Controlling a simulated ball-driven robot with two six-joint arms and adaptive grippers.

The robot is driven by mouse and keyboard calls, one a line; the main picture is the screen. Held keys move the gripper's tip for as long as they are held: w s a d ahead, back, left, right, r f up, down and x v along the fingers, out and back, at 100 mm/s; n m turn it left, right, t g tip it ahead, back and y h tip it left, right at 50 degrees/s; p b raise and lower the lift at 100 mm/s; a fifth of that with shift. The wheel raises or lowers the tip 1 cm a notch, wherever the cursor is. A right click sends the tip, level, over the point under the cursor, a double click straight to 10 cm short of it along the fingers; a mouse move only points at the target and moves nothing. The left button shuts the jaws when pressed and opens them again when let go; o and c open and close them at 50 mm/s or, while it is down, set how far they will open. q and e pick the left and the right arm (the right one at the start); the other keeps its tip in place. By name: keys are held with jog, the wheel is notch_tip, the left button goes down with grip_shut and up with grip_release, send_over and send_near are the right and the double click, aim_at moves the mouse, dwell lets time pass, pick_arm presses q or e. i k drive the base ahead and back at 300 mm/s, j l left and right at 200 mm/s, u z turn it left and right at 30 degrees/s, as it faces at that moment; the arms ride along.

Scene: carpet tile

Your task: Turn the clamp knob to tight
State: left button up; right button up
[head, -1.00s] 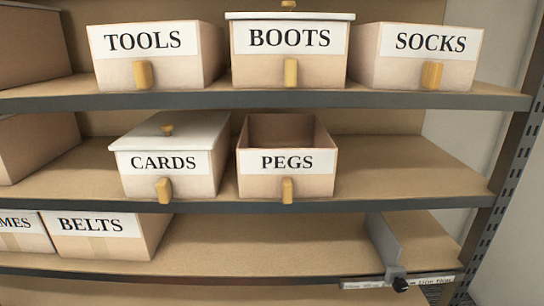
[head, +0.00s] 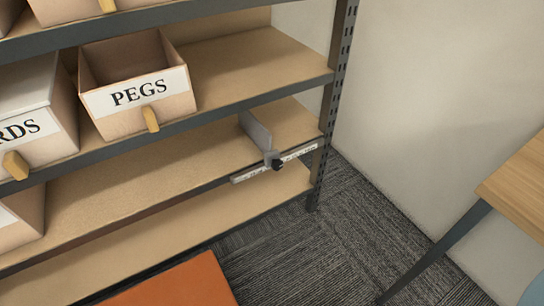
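The clamp knob (head: 277,164) is a small black knob at the front edge of the third visible shelf, near the right end. It sits on a grey clamp at the foot of an upright grey divider plate (head: 255,132). A pale label strip (head: 250,174) with small print runs along the shelf edge on both sides of the clamp; the print is too small to read. How tight the knob is cannot be told. Neither of my grippers is in view.
An open PEGS box (head: 139,90) stands on the shelf above, left of the knob. A slotted shelf post (head: 335,90) stands to the right. A wooden table (head: 520,190) is at the right. An orange surface (head: 175,285) is at the bottom. Dark carpet (head: 330,240) lies between.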

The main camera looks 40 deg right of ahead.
aim_at(277, 164)
jog(key=z, duration=1.15)
